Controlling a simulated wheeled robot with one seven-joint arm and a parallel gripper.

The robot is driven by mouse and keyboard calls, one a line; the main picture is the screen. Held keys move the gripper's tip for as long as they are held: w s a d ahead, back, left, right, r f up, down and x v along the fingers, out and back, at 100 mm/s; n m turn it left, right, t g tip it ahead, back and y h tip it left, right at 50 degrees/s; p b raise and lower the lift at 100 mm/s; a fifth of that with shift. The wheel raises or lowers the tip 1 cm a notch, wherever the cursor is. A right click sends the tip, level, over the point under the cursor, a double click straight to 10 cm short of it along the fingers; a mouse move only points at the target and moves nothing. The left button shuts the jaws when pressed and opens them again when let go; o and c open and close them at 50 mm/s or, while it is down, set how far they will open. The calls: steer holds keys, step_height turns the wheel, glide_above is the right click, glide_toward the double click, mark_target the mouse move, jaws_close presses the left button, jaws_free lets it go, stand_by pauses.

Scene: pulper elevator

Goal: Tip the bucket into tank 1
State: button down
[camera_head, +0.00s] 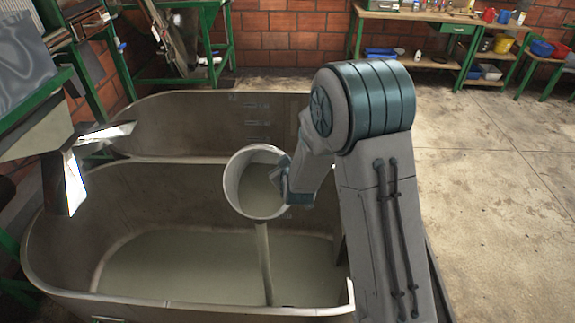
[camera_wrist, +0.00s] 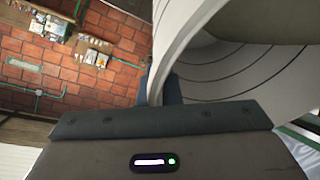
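The white bucket (camera_head: 236,180) is tilted over the near tank (camera_head: 70,215), with its open mouth facing the camera. A stream of grey-green liquid (camera_head: 264,255) runs from its lower rim into the tank. Some grey liquid still shows inside the bucket. The near tank holds a layer of the same liquid across its floor. I see no number on either tank. My gripper (camera_head: 289,183) is shut on the bucket's right side. In the wrist view the bucket (camera_wrist: 225,85) fills the upper right, close against the fingers (camera_wrist: 162,85); the exact contact is partly hidden.
A second tank (camera_head: 190,110) stands directly behind the near one. A metal chute (camera_head: 72,180) juts over the tanks at left. Green-framed workbenches (camera_head: 400,14) line the brick wall. The concrete floor (camera_head: 470,160) at right is clear.

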steer(key=s+f+t+b, duration=0.1)
steer(key=s+t+b, duration=0.1)
steer(key=b, duration=0.6)
steer(key=s+f+n+t+b, duration=0.1)
steer(key=s+f+t+b, duration=0.1)
steer(key=b, duration=0.6)
steer(key=s+a+f+t+b, duration=0.1)
steer(key=s+t+b, duration=0.3)
steer(key=s+b, duration=0.2)
steer(key=shift+s+a+f+n+y+b, duration=0.1)
steer(key=shift+f+n+y+b, duration=0.25)
steer(key=shift+b, duration=0.8)
steer(key=s+n+t+y+b, duration=0.2)
steer(key=s+t+b, duration=0.2)
steer(key=b, duration=1)
steer(key=shift+s+a+f, duration=0.4)
steer(key=shift+s, duration=0.75)
steer(key=shift+s+b, duration=0.1)
steer(key=shift+b, duration=0.2)
stand_by(0.9)
